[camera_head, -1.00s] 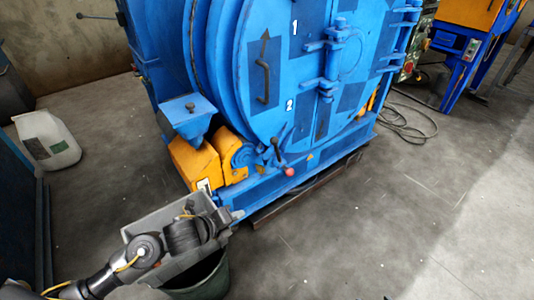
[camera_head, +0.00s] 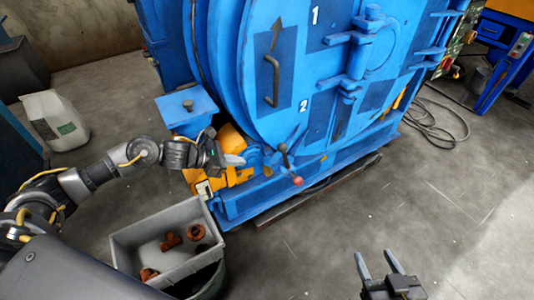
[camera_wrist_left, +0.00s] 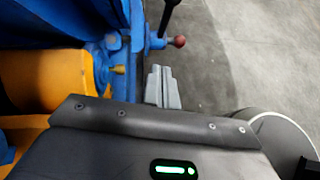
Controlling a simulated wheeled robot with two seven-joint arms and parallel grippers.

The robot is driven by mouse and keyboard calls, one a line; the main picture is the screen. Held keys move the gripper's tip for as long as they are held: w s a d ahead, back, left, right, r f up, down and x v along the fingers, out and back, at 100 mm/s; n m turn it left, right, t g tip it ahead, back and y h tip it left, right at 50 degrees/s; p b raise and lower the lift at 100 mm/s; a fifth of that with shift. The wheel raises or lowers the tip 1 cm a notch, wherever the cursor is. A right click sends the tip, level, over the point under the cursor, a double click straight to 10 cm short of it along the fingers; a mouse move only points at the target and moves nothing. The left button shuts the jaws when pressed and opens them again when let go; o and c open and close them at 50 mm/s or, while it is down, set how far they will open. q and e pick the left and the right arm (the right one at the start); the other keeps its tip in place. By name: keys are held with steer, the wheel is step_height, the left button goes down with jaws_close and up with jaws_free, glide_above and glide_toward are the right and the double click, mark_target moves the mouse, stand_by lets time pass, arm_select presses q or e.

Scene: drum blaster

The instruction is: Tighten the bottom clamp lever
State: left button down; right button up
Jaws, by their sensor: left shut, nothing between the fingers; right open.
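The bottom clamp lever (camera_head: 287,164) is a dark lever with a red knob (camera_head: 298,181) at the lower edge of the blue drum door (camera_head: 335,75). It also shows in the left wrist view, with its red knob (camera_wrist_left: 178,41) past my fingertips. My left gripper (camera_head: 240,160) is shut and empty, to the left of the lever and apart from it. Its closed grey fingers (camera_wrist_left: 161,82) point toward the lever in the left wrist view. My right gripper (camera_head: 380,268) is open and empty above the floor at the bottom right.
A grey bin (camera_head: 122,245) with several rusty parts stands in front of the machine. A yellow motor housing (camera_head: 232,137) sits beside the lever, close to my left gripper. A white canister (camera_head: 54,120) stands at the left.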

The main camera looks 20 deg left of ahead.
arm_select(q)
steer(key=b, duration=0.1)
glide_toward(285, 159)
steer(key=a+f+x, duration=0.1)
steer(key=x, duration=0.5)
steer(key=shift+w, duration=0.25)
arm_select(e)
steer(key=shift+w+a+r+n+t+y, duration=0.1)
steer(key=shift+a+r+t+y, duration=0.2)
steer(key=shift+r, duration=0.25)
steer(key=shift+a+r+n+t+y, duration=0.1)
steer(key=shift+a+r+t+y, duration=0.2)
steer(key=shift+r, duration=0.25)
steer(key=shift+w+a+r+n+t+y, duration=0.1)
steer(key=shift+a+r+t+y, duration=0.1)
steer(key=shift+a+r+t, duration=0.3)
steer(key=shift+d, duration=0.1)
